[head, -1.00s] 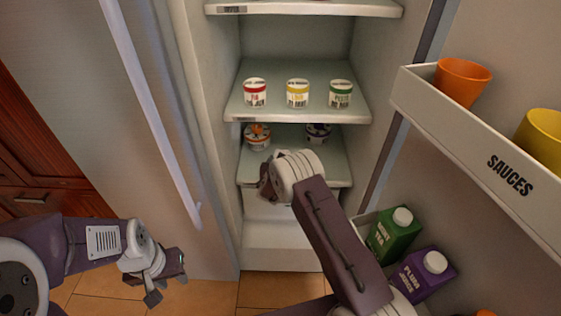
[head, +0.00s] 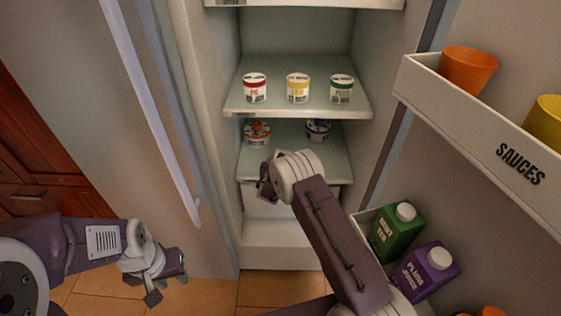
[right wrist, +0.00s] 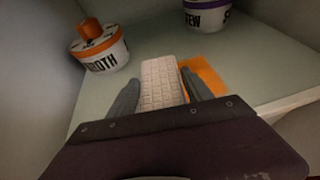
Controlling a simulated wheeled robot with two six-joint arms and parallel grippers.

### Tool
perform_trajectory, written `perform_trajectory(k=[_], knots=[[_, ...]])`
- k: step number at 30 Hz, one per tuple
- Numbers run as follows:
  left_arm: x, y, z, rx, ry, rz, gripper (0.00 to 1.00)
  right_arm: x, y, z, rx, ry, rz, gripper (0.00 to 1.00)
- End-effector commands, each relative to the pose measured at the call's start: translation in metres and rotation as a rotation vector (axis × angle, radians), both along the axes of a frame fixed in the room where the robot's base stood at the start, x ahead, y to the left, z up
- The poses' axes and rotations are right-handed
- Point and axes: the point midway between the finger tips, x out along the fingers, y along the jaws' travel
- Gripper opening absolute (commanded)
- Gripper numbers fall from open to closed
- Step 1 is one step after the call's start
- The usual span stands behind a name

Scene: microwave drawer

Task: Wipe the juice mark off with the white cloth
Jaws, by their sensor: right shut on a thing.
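The white cloth (right wrist: 160,75) is a pale, grid-textured block between the fingers of my right gripper (right wrist: 160,92) in the right wrist view. The gripper is shut on it, low over a fridge shelf. The orange juice mark (right wrist: 205,76) shows on the shelf just right of the cloth; part of it is hidden by the cloth and a finger. In the head view my right gripper (head: 268,187) is at the front of the lower shelf, and the cloth and mark are hidden. My left gripper (head: 167,282) is open and empty, outside the fridge at lower left.
On the same shelf (head: 290,165), a broth tub (head: 257,135) stands at back left and a stew tub (head: 318,129) at back right. Several small tubs stand on the shelf above.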

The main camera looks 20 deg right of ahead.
Motion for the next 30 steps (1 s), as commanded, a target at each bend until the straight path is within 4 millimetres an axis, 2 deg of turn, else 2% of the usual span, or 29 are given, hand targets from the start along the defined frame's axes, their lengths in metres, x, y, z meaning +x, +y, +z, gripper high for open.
perform_trajectory(k=[7, 15, 23, 30], knots=[[0.000, 0.000, -0.004, 0.000, 0.000, 0.000, 0.36, 0.000, -0.002, -0.003, 0.000, 0.000, -0.001, 0.29], [0.000, 0.000, -0.012, 0.000, 0.000, 0.000, 0.36, -0.008, -0.027, -0.004, -0.001, 0.000, -0.002, 0.29], [0.000, 0.000, -0.013, 0.000, 0.000, 0.000, 0.36, -0.010, -0.034, -0.004, 0.001, 0.001, -0.001, 0.29], [0.000, 0.000, -0.023, 0.000, 0.000, 0.000, 0.36, -0.016, -0.057, -0.006, 0.001, 0.001, -0.002, 0.29]])
